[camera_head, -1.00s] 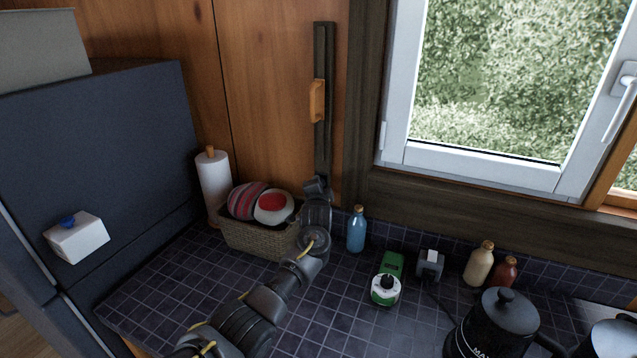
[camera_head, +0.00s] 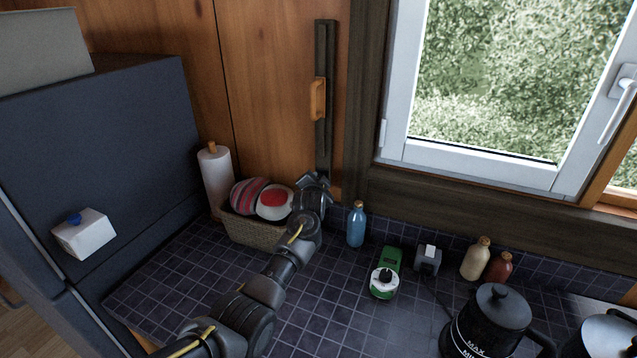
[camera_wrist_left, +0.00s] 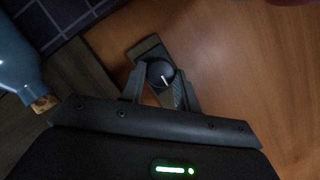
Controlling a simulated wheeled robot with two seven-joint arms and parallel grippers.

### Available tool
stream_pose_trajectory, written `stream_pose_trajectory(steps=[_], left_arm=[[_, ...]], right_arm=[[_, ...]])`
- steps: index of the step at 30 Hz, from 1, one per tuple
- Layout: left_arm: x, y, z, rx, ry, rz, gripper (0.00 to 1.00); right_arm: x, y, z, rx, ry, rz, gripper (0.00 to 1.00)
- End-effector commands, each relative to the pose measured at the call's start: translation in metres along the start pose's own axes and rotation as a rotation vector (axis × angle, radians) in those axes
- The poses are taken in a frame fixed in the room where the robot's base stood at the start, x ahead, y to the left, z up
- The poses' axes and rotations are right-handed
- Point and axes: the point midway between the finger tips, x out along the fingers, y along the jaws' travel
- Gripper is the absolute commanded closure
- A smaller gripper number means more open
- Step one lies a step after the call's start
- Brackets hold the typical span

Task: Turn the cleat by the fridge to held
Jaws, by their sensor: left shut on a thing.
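My left gripper (camera_head: 316,182) is at the foot of a dark upright strip (camera_head: 325,50) on the timber wall, beyond the fridge. In the left wrist view its fingers (camera_wrist_left: 158,80) are shut on a dark round knob (camera_wrist_left: 158,69) with a short white line, which looks like the cleat. The knob sits on a dark plate (camera_wrist_left: 146,47) against the wood. The white line is slanted in that view. In the head view my gripper hides the knob. An orange handle (camera_head: 318,99) is higher up the strip. My right gripper is not in view.
A basket (camera_head: 250,231), paper roll (camera_head: 216,178) and blue bottle (camera_head: 356,226), also in the wrist view (camera_wrist_left: 15,65), are close to my arm. A green device (camera_head: 386,272) and kettle (camera_head: 490,325) are right.

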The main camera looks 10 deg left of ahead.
Motion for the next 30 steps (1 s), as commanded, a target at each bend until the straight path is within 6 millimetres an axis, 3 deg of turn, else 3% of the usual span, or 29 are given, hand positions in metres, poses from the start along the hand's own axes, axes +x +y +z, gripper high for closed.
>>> stream_pose_trajectory(steps=[7, 8, 12, 23, 30], left_arm=[[0.0, 0.002, 0.001, -0.002, -0.003, 0.002, 0.91], [0.0, 0.002, 0.001, -0.001, -0.003, 0.002, 0.65], [0.0, 0.001, 0.001, -0.001, -0.002, 0.001, 0.47], [-0.003, 0.0, 0.001, 0.0, -0.001, -0.001, 0.47], [-0.028, 0.001, 0.002, -0.001, 0.001, -0.002, 0.47]], right_arm=[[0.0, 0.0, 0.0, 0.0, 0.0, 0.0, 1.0], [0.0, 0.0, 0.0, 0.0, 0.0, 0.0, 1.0], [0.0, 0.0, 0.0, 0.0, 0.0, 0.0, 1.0], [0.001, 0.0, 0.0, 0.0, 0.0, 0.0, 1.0], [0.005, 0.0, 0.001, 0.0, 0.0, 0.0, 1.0]])
